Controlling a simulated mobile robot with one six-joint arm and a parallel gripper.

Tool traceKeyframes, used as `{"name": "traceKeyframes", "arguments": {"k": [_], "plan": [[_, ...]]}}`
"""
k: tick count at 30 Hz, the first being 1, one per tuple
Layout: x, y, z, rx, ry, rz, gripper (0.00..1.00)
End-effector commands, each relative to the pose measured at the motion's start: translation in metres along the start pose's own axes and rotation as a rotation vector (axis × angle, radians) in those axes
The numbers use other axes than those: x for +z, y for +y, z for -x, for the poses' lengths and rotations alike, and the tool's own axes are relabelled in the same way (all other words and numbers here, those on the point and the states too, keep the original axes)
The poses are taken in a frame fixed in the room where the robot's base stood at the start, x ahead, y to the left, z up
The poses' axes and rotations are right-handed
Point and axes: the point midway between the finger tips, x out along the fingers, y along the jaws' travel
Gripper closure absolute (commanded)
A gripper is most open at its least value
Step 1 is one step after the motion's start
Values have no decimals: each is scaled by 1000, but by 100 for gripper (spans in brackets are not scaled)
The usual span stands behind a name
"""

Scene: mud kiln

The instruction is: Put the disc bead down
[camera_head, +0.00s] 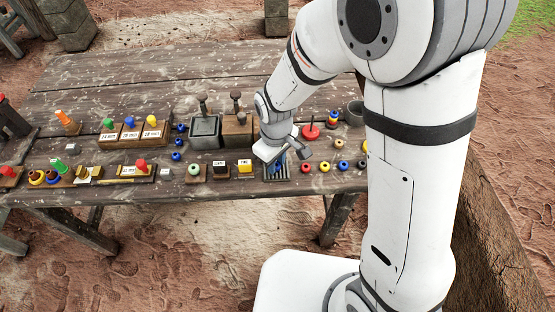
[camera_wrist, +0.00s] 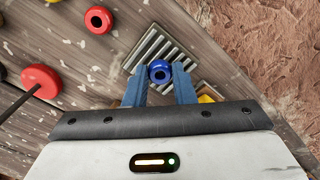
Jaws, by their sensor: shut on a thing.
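My gripper (camera_wrist: 160,79) has two blue fingers, shut on a blue disc bead (camera_wrist: 160,71) with a dark hole in its middle. In the wrist view the bead sits at the fingertips, over a grey slatted rack (camera_wrist: 149,45). I cannot tell whether the bead touches the slats. In the head view my gripper (camera_head: 277,168) points down at the same rack (camera_head: 285,180) near the table's front edge. There the bead cannot be told apart from the blue fingers.
Left of the rack stands a yellow-topped block (camera_head: 245,166). To its right lie a red bead (camera_head: 306,167) and several other beads. A red disc (camera_head: 311,132) with a rod stands behind. The far tabletop is largely clear.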

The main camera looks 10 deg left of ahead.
Motion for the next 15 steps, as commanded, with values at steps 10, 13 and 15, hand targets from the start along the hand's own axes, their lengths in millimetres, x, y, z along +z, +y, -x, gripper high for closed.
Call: {"name": "traceKeyframes", "arguments": {"k": [10,13,15], "plan": [[0,0,-3,0,0,-1,63],[0,1,-3,0,0,-1,55],[0,1,-3,0,0,-2,55]]}}
